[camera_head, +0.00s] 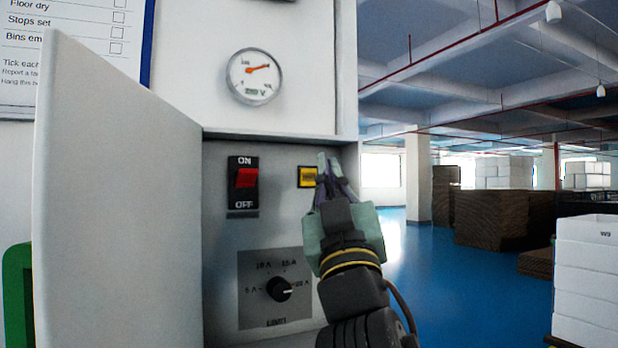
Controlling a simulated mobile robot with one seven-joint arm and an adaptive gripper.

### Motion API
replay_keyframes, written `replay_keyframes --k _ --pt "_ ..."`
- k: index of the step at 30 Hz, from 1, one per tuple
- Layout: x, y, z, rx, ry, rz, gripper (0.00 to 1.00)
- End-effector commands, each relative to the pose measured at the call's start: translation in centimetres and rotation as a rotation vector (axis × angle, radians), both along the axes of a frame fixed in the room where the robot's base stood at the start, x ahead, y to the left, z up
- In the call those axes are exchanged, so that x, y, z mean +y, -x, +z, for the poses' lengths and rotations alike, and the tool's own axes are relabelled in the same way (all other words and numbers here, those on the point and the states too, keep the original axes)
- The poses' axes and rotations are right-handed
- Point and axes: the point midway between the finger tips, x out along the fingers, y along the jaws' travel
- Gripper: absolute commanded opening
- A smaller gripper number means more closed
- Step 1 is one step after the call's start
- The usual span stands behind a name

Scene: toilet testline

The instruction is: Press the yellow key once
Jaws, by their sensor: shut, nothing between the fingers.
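The yellow key (308,177) is a small square button with a dark frame on the grey panel inside an open cabinet. My gripper (325,160) is shut and empty, its fingers pointing up and toward the panel just right of the key. In the picture the fingertips come close to the key's right edge. I cannot tell whether they touch the panel. Most of the key's face shows.
Left of the key is a red ON/OFF rocker switch (243,182). Below are a black rotary knob (279,289) and above a round gauge (254,77). The open cabinet door (110,200) stands at left. Boxes (587,270) stand at right on the blue floor.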

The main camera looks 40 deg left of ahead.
Motion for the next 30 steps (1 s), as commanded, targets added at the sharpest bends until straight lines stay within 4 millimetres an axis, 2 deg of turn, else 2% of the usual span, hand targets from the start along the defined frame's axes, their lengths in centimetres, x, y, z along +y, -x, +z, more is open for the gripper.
replay_keyframes --k 6,12,30 --pt "2.8 -1.2 0.0 0.002 0.001 0.0 0.0" --pt "4.2 -1.8 0.0 0.001 0.0 -0.001 0.0" --pt "4.5 -1.9 0.0 0.0 0.0 -0.001 0.0"
